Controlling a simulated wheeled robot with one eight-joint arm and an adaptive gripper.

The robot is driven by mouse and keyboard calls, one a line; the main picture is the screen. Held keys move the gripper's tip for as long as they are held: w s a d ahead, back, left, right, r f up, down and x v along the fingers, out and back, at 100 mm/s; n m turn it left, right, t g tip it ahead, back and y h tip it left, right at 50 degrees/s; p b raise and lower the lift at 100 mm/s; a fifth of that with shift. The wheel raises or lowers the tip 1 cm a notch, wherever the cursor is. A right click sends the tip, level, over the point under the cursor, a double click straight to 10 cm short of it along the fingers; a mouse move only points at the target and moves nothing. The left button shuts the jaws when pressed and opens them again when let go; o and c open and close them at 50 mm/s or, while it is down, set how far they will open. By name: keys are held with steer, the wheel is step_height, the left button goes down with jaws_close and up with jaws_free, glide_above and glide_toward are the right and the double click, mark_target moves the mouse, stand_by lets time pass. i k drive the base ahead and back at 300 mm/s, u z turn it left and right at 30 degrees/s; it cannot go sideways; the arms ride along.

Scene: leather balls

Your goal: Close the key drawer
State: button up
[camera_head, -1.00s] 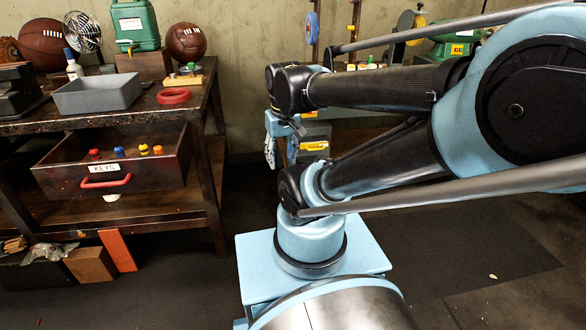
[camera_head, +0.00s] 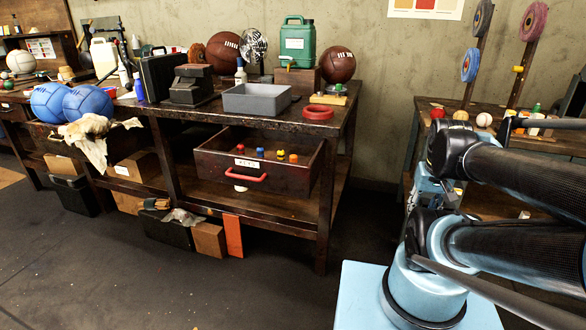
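The key drawer (camera_head: 222,173) is a dark wooden drawer with a white label and a red handle (camera_head: 246,177). It is pulled out of the dark workbench (camera_head: 325,126), left of centre. Several small things with red, yellow, blue and orange tops stand inside it. My folded arm is at the right, well apart from the drawer. A pale blue part near the arm's end (camera_head: 428,188) shows beside the black joint, but my gripper's fingers cannot be made out. Nothing of mine touches the drawer.
A grey tray (camera_head: 257,99), a red ring (camera_head: 318,113) and a green canister (camera_head: 297,42) stand on the workbench. Blue balls (camera_head: 88,104) are at the left. A second bench (camera_head: 480,131) is behind my arm. The floor before the drawer is clear.

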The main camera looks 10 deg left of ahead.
mark_target(217, 159)
steer(key=u, duration=1.55)
